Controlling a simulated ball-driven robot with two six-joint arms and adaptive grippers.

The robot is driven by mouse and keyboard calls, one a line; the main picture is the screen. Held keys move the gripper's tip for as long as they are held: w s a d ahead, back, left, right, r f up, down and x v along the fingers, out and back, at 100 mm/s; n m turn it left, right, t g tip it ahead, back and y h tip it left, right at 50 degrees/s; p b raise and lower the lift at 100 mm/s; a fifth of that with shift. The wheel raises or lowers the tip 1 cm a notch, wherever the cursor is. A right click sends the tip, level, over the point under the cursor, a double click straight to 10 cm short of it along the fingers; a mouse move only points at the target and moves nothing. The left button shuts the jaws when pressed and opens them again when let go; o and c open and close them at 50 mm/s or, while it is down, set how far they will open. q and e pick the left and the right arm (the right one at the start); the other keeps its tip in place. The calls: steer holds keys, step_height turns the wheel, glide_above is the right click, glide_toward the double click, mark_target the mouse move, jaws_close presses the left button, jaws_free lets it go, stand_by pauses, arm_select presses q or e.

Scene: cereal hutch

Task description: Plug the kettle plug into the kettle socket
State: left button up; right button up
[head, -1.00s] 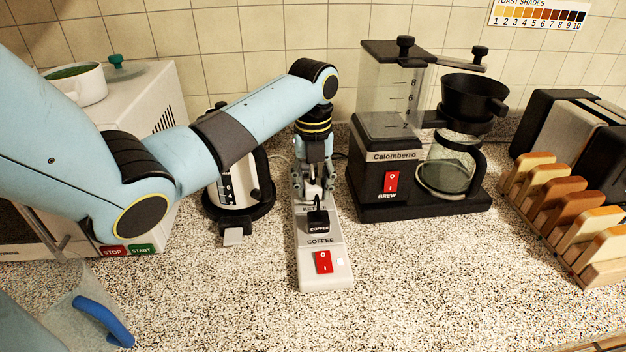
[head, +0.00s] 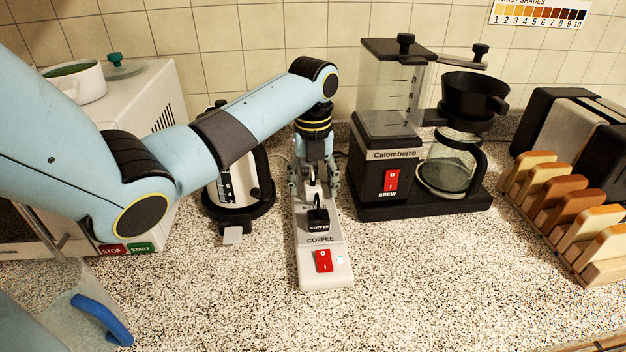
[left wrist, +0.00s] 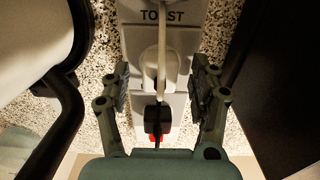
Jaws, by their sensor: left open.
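The pale power strip (head: 326,272) lies on the counter, its near socket labelled COFFEE. A white plug, which I take for the kettle plug (left wrist: 158,72), stands at the strip between the TOAST label and the black coffee plug (head: 318,219). That is the kettle socket's place, but the socket face is hidden under the plug. How deep the plug sits cannot be told. My left gripper (left wrist: 162,92) is open, with one finger on each side of the white plug and visible gaps. In the head view the left gripper (head: 314,180) is low over the strip. My right gripper is not in view.
The kettle (head: 236,190) stands close left of the strip and the coffee maker (head: 420,205) close right. A microwave (head: 135,120) is at the left, a toaster (head: 570,115) and toast rack (head: 565,215) at the right. The front counter is mostly clear.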

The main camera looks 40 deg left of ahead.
arm_select(q)
step_height(320, 180, up, 11)
stand_by(0.3)
stand_by(0.6)
